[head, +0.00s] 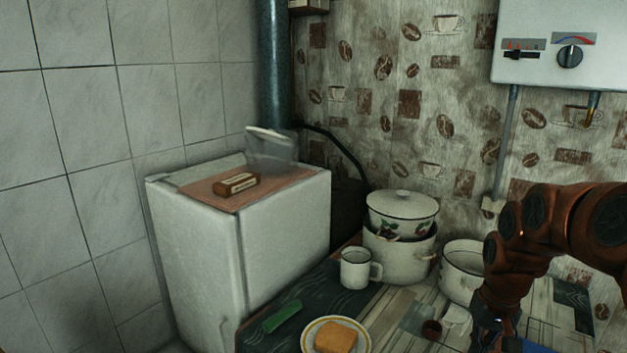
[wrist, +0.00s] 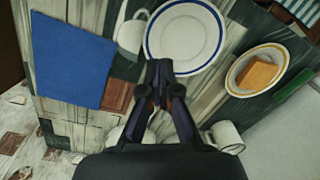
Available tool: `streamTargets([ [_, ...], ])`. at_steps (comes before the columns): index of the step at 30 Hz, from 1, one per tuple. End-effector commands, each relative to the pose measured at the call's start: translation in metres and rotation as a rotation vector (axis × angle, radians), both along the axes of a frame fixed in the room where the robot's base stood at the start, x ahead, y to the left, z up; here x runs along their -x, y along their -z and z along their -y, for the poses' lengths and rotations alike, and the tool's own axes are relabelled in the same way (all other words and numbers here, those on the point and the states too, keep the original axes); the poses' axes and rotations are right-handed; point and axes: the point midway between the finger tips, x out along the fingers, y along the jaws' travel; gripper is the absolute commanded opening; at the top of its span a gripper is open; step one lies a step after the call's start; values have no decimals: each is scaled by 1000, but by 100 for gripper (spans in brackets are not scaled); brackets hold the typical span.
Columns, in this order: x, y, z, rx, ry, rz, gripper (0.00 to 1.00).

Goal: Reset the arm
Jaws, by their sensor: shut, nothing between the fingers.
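My gripper (wrist: 160,72) shows in the wrist view with its two dark fingers together and nothing between them. It is above the table, its tips over the near edge of a white plate with a blue rim (wrist: 187,30); the height gap is hard to judge. In the head view my orange-brown arm comes in from the right and bends down over the right part of the table. The gripper's fingertips cannot be made out there.
A white mug (head: 355,268), stacked enamel pots (head: 400,215) and another pot (head: 462,270) stand at the table's back. A yellow-rimmed plate (head: 308,339) holds bread (head: 340,338). A green block (head: 282,316) lies beside it. A blue cloth (wrist: 72,60) lies left in the wrist view.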

Motion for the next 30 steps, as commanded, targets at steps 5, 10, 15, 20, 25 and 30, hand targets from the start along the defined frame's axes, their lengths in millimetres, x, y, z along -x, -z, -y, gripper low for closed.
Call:
streamTargets([
  [5, 44, -22, -47, 9, -89, -19, 0],
  [10, 90, -32, -80, 20, -151, -46, 0],
  [15, 140, -37, -104, 33, -194, -73, 0],
  [20, 187, -36, -118, 45, -215, -99, 0],
  [25, 225, -32, -125, 51, -221, -121, 0],
  [30, 244, -28, -128, 51, -220, -134, 0],
])
